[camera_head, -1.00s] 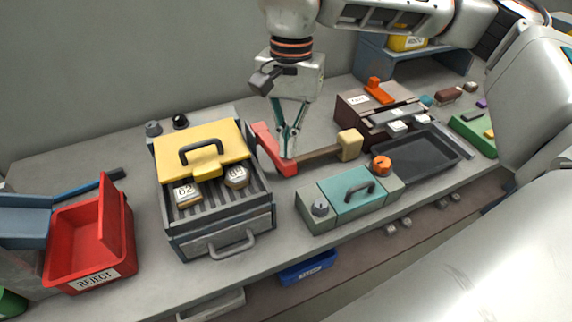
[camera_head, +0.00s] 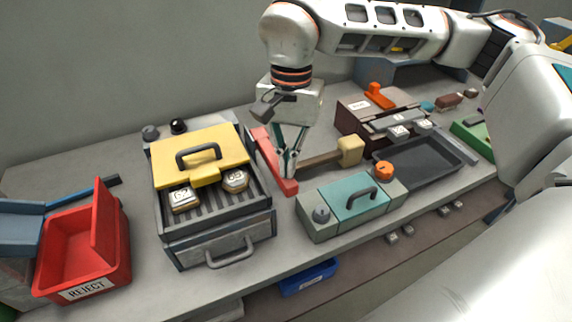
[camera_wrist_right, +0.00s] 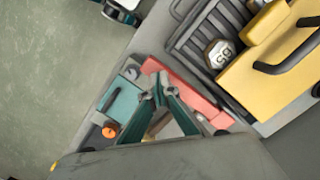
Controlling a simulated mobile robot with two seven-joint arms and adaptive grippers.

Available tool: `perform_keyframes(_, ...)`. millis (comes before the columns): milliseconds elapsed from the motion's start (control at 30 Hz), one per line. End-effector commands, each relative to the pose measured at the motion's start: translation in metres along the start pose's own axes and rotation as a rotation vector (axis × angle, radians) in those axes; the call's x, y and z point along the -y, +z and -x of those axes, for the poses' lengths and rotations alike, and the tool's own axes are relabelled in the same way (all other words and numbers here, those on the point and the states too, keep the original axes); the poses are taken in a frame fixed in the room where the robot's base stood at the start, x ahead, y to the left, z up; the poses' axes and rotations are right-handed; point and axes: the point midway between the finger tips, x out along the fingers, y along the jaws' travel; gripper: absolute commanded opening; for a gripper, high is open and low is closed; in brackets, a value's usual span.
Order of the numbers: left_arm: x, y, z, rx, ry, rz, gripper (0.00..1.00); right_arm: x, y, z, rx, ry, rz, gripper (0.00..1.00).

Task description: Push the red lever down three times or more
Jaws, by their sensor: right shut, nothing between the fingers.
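The red lever (camera_head: 267,150) is a long red bar along the right side of the grill box with the yellow lid. It slopes toward the front, and its front end is low near the bench top. My right gripper (camera_head: 288,169) is shut and empty, pointing down, with its fingertips at the lever's front part, seemingly touching it. In the right wrist view the lever (camera_wrist_right: 193,90) passes behind the closed fingertips (camera_wrist_right: 156,92), which hide part of it. My left gripper is not in view.
The grill box (camera_head: 214,250) with two numbered pieces stands left of the lever. A wooden mallet (camera_head: 350,150) lies just right of the fingers. A teal-lidded box (camera_head: 352,200) with knobs is in front of it. A red REJECT bin (camera_head: 85,262) stands far left.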

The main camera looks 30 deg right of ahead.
Motion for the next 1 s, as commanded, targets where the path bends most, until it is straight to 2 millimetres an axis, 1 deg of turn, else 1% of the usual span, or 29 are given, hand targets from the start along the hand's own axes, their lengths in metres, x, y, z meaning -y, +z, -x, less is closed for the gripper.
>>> perform_keyframes(333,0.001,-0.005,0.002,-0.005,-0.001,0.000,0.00,0.000,-0.003,0.002,-0.001,0.000,-0.001,0.00)
perform_keyframes(533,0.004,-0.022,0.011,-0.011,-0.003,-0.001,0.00,0.000,-0.023,0.015,-0.002,-0.001,-0.004,0.00)
perform_keyframes(600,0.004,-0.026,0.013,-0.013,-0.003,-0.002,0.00,0.000,-0.029,0.016,-0.002,0.000,-0.003,0.00)
perform_keyframes(867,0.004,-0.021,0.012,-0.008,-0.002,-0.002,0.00,0.000,-0.029,0.013,-0.001,0.001,0.000,0.00)
perform_keyframes(1000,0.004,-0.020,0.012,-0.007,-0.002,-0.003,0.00,0.000,-0.030,0.020,-0.003,-0.001,0.000,0.00)
